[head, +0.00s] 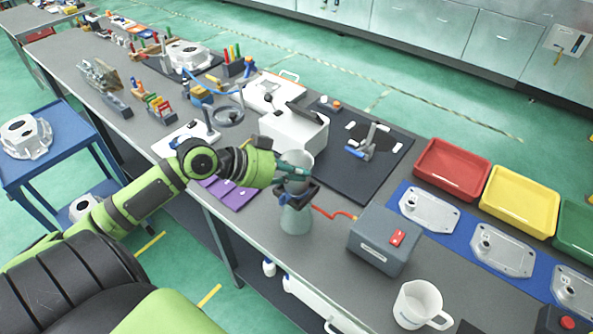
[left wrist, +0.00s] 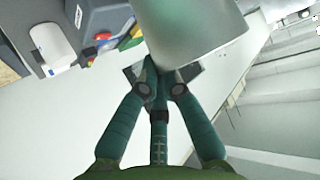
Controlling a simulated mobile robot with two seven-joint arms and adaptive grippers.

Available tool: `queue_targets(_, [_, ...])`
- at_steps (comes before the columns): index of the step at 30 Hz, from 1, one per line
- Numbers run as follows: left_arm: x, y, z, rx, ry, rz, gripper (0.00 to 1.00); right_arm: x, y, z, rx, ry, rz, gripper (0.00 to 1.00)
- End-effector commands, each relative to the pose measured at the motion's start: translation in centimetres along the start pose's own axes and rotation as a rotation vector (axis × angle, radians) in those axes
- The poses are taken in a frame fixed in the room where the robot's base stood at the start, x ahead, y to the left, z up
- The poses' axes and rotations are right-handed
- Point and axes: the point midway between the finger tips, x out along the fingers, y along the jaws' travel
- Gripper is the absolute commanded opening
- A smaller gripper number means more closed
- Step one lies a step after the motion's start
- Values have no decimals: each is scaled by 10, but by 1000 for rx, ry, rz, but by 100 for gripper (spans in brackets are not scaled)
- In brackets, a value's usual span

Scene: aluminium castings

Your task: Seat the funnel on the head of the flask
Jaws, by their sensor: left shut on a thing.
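The funnel (head: 297,186) is a pale grey, wide-mouthed piece held by my left gripper (head: 292,172). It is directly above the flask (head: 295,219), a grey-green conical vessel standing near the bench's front edge. A dark collar surrounds the top of the flask; I cannot tell whether the funnel touches it or hangs just above. In the left wrist view the fingers of my left gripper (left wrist: 158,85) are closed on the funnel's wall (left wrist: 195,25), which fills the top centre. The funnel's lower end is hidden. My right gripper is not in view.
An orange hose (head: 335,214) runs from the flask to a grey box (head: 383,240) with a red switch. A white device (head: 293,132) stands behind the gripper. A white jug (head: 418,304) is at front right. Red (head: 452,169) and yellow (head: 520,201) trays line the back.

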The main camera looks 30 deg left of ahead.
Motion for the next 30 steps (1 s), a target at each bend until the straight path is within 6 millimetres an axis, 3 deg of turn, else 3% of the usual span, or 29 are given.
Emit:
queue_targets(11, [5,1,9,0,1,-1,0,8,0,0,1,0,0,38])
queue_targets(12, [5,1,8,1,1,-1,18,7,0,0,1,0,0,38])
queue_targets(13, [5,1,8,1,1,-1,30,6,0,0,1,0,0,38])
queue_targets(14, [5,1,8,1,1,-1,34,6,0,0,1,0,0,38])
queue_targets(25, [3,1,9,-1,-1,0,34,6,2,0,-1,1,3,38])
queue_targets(30, [-12,1,10,-1,-3,0,34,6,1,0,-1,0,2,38])
